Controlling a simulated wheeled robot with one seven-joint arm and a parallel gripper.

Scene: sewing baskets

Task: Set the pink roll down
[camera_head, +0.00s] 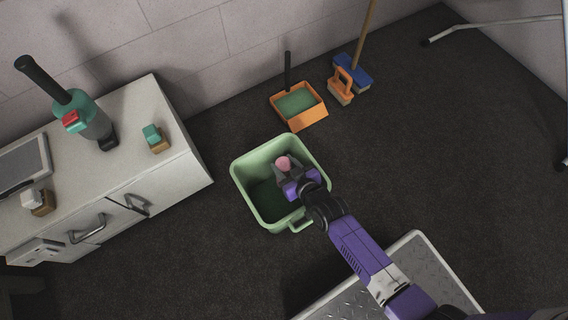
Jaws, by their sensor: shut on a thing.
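My gripper (287,171) is over the inside of the green basket (240,185), near its right side. It is shut on the pink roll (283,162), which shows at the tips of the jaws. The jaws hide part of the roll. I cannot tell how high the roll is above the basket floor. The part of the basket floor that shows is dark green and looks bare.
A white cabinet (140,190) stands on the left with a green bottle-like device (90,117) and small blocks on top. An orange dustpan (300,108) and brushes (342,88) are behind the basket. A metal platform (420,265) is at lower right.

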